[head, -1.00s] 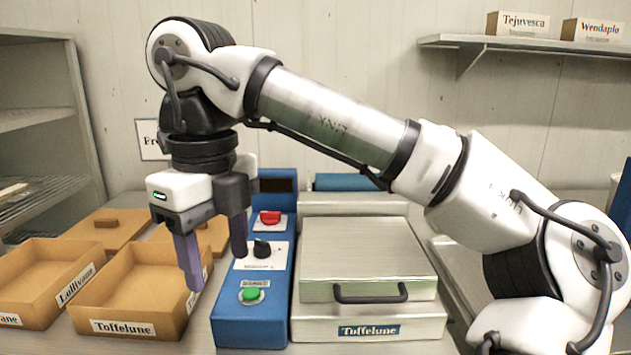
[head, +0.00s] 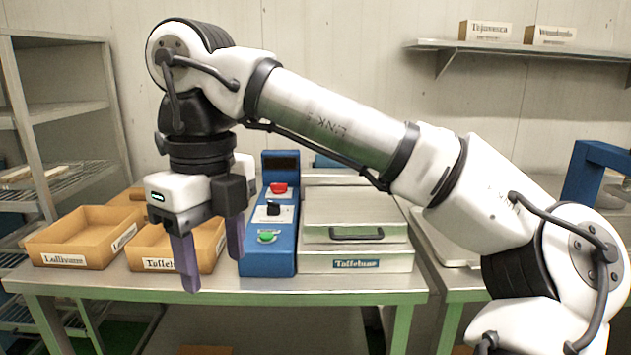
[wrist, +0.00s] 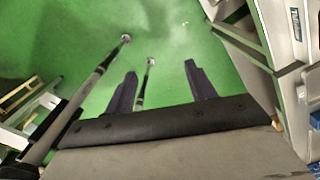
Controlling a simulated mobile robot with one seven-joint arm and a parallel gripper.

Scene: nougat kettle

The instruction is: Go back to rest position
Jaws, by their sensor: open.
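My gripper (head: 212,262) hangs pointing down in the head view, in front of the worktable (head: 345,287). Its two purple fingers are apart with nothing between them. In the wrist view the fingers (wrist: 160,88) are spread over the green floor (wrist: 185,35), and no object is between them. In the head view my arm reaches across from the right and covers part of the table's back.
On the table stand the Lollivane tray (head: 66,262), the Toffelune tray (head: 205,257), a blue control box (head: 268,250) with red and green buttons, and a metal unit labelled Toffelune (head: 395,261). A shelf rack (head: 75,150) stands left.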

